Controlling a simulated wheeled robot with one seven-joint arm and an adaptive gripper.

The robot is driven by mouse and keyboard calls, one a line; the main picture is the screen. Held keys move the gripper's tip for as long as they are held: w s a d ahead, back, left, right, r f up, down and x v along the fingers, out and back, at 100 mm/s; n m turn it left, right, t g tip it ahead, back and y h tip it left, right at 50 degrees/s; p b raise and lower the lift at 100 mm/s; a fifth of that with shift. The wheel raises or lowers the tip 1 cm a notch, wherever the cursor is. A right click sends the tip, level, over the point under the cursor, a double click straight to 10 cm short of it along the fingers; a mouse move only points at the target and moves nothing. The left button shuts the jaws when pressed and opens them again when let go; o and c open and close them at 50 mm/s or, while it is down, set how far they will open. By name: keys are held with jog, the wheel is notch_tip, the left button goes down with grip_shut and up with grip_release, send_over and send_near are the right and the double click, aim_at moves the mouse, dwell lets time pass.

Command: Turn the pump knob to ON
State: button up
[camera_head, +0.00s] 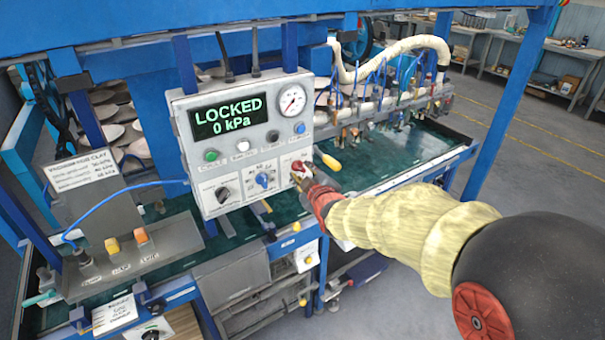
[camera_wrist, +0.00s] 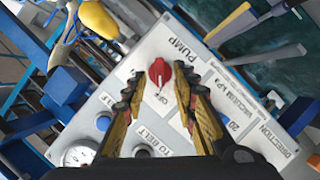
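The red pump knob (camera_wrist: 160,70) sits on the pale control panel under the label PUMP in the wrist view. Its white mark points toward the word OFF. My gripper (camera_wrist: 158,86) is open, with one yellow and black finger on each side of the knob and gaps between them; whether the tips reach its depth I cannot tell. In the head view my gripper (camera_head: 304,176) is at the right end of the control box (camera_head: 235,165), largely hiding the knob there. The display (camera_head: 228,117) reads LOCKED, 0 kPa.
A yellow handle (camera_head: 330,162) sticks out just right of my gripper. A black knob (camera_head: 228,194) and a blue knob (camera_head: 263,180) are on the same panel. A round gauge (camera_head: 291,100) is above.

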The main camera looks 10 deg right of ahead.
jog(key=shift+w+f, duration=0.25)
jog(key=shift+w, duration=0.45)
jog(key=c, duration=0.3)
jog(key=c, duration=0.4)
grip_shut()
